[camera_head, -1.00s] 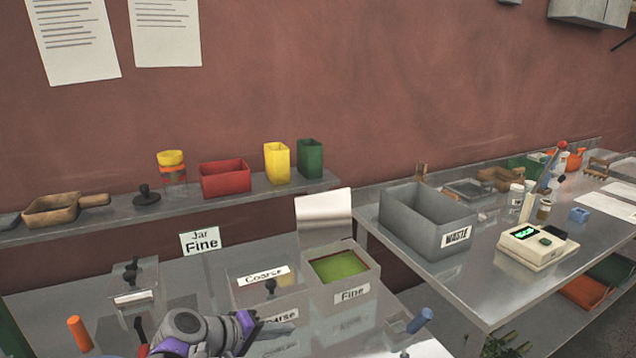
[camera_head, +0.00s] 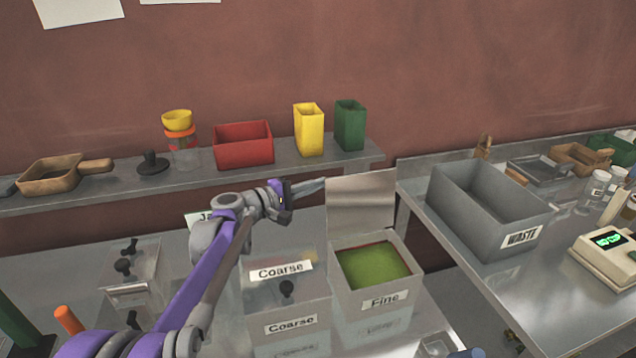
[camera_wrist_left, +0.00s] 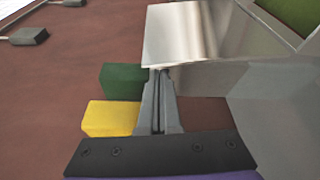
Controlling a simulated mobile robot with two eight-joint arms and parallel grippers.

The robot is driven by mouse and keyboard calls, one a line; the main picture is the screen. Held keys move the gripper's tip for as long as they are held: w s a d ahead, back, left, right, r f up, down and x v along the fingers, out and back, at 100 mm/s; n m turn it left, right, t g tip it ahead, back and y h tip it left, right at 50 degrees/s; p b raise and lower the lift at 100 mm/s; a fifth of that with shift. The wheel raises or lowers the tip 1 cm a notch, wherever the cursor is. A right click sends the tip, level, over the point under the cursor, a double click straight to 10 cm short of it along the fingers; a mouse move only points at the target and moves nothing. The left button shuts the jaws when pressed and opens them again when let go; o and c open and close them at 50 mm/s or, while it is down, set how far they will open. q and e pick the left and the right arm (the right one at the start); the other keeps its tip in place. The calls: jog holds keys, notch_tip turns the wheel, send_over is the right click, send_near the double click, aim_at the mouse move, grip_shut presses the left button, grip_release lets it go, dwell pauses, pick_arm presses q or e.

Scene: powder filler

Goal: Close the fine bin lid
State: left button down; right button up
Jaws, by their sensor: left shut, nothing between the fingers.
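The fine bin (camera_head: 384,302) is a grey box labelled "Fine" with green powder (camera_head: 370,266) inside. Its lid (camera_head: 362,205) stands upright, hinged at the back edge, so the bin is open. My left gripper (camera_head: 322,186) is shut and empty, and its tip is at the left edge of the raised lid, near its top. In the left wrist view the fingers (camera_wrist_left: 158,75) point at the lid (camera_wrist_left: 205,35), with their tips at its edge. I cannot tell if they touch it. The green powder (camera_wrist_left: 290,12) shows at the top right there. My right gripper is not in view.
The coarse bin (camera_head: 290,322) stands just left of the fine bin, its lid down. A shelf behind holds a red box (camera_head: 243,146), a yellow container (camera_head: 308,130) and a green container (camera_head: 350,126). The waste bin (camera_head: 490,215) stands on the right table.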

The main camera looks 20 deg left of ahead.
aim_at(343, 176)
pick_arm(q)
jog(key=x, duration=0.8)
jog(key=shift+w, duration=0.25)
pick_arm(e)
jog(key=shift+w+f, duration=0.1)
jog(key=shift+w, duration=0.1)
pick_arm(q)
jog(key=shift+s, duration=0.15)
